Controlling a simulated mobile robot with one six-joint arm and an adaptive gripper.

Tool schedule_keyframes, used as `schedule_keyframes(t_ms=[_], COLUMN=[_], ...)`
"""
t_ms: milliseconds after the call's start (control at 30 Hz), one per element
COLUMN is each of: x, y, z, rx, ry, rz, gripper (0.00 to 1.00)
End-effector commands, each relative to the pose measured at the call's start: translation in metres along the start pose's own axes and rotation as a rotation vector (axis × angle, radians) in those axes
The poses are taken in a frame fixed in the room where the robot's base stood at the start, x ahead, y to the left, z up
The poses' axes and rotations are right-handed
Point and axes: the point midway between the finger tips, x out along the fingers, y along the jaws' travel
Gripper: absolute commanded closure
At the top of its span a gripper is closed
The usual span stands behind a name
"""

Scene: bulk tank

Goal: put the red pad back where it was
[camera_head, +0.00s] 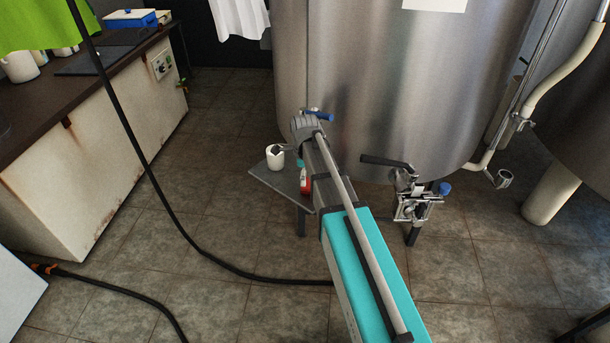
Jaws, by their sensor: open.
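I cannot make out a red pad in the head view.
The large steel tank (390,80) fills the upper middle. A valve with metal fittings (412,205) sits at its lower front. A dark hose (165,205) runs across the tiled floor. A counter (95,150) stands at left, with a blue box (130,19) on it.

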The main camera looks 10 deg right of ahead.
Motion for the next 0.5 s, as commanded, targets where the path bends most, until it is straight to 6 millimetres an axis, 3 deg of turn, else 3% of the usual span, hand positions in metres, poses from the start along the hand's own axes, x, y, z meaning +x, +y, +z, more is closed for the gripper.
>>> schedule_keyframes(t_ms=[500], x=[-0.048], y=[0.0], z=[0.0], rx=[0.0], ry=[0.0], rz=[0.0], gripper=[0.0])
